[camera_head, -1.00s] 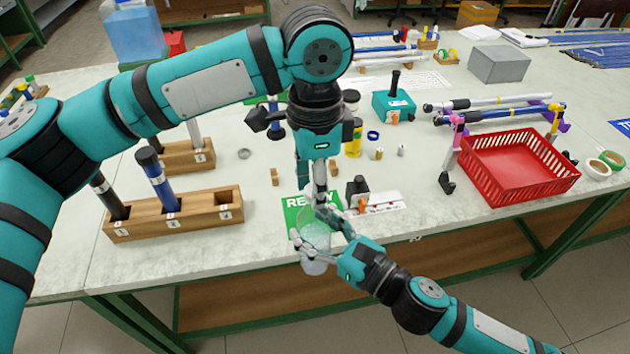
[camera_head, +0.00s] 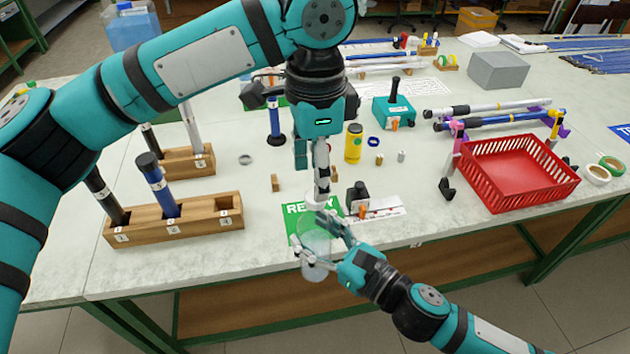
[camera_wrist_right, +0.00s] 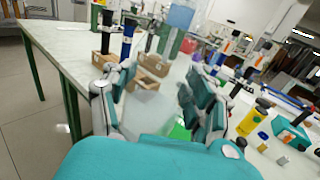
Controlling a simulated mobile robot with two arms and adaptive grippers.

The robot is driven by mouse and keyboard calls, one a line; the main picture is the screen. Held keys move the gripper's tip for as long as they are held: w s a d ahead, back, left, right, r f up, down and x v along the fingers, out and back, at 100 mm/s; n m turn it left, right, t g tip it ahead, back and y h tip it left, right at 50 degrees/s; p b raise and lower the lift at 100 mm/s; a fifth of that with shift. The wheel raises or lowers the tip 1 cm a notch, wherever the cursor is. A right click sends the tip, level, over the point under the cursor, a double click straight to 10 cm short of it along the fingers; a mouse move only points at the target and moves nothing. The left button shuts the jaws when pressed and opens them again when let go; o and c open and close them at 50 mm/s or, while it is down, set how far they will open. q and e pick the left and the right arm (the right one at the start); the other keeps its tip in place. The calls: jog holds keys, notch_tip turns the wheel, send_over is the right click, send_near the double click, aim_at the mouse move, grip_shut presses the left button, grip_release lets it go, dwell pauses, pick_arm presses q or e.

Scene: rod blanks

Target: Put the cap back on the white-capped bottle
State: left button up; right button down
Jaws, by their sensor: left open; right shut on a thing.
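My right gripper (camera_head: 312,238) is shut on a clear, see-through bottle (camera_head: 314,262) and holds it in front of the table's front edge, slightly tilted. The bottle is hard to make out in the right wrist view, where the right gripper's fingers (camera_wrist_right: 161,82) stand apart. A small white piece, which looks like the cap (camera_head: 316,203), is at the bottle's top, just under my left gripper (camera_head: 321,188). The left gripper is open and points down from above. I cannot tell whether its fingers touch the cap or whether the cap is seated.
A green sign (camera_head: 297,212) lies behind the bottle. A small black device (camera_head: 357,193) stands to its right. A wooden rod block (camera_head: 190,224) is at left, a red basket (camera_head: 518,170) at right. A yellow bottle (camera_head: 354,143) stands further back.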

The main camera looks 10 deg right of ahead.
pick_arm(q)
jog(key=shift+r, duration=0.1)
jog(key=shift+c, duration=0.3)
notch_tip(320, 180, up, 2)
jog(key=shift+w+r+n, duration=0.1)
jog(key=shift+r+n, duration=0.05)
jog(key=shift+n, duration=1.05)
jog(key=shift+s+r+n, duration=0.2)
jog(key=shift+r+n, duration=0.45)
jog(key=shift+n, duration=0.15)
jog(key=shift+w+f, duration=0.1)
jog(key=shift+f, duration=0.05)
jog(key=shift+f, duration=0.25)
notch_tip(320, 180, down, 7)
jog(key=shift+f, duration=0.15)
jog(key=shift+c, duration=0.2)
